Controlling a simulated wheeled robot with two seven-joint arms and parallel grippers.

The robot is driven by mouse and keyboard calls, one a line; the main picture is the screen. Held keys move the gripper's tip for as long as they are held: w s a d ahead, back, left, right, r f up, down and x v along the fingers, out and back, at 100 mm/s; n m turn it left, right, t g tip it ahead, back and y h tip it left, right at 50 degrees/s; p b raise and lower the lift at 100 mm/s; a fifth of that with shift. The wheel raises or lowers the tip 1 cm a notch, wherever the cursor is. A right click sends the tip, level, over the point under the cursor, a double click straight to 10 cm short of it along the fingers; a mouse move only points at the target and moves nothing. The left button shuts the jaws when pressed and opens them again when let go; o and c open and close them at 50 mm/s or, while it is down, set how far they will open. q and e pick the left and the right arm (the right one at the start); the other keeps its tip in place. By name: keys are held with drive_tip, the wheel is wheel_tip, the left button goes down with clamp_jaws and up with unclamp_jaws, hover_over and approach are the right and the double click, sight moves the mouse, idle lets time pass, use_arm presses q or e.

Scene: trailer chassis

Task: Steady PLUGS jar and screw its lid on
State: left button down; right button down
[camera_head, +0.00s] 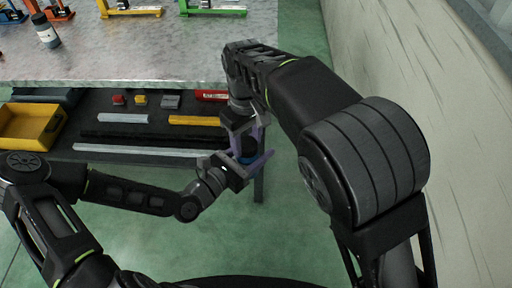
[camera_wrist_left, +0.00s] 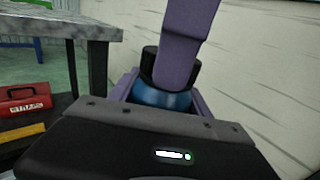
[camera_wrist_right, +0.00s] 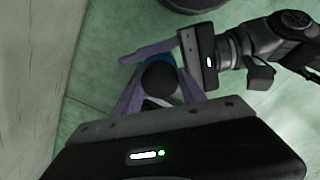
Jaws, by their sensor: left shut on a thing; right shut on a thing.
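The jar (camera_head: 247,159) is a small blue body held in the air in front of the table's right end; its label is not readable. It also shows in the left wrist view (camera_wrist_left: 160,98). My left gripper (camera_head: 243,167) is shut around the jar's body from the left. A round black lid (camera_wrist_right: 160,77) sits at the jar's top, touching or very close; I cannot tell how far it is threaded. My right gripper (camera_wrist_right: 157,92) comes from above and is shut on the lid. Its purple finger covers part of lid and jar in the left wrist view.
A metal-topped table (camera_head: 150,55) holds a small labelled bottle (camera_head: 47,33) and coloured fixtures at the back. The shelf below carries a yellow bin (camera_head: 30,127), bars and a red box (camera_wrist_left: 23,101) marked STRAPS. A wall (camera_head: 425,90) stands at right; green floor is free below.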

drive_tip(key=c, duration=0.6)
unclamp_jaws()
wheel_tip(320, 180, up, 8)
drive_tip(key=shift+f, duration=0.25)
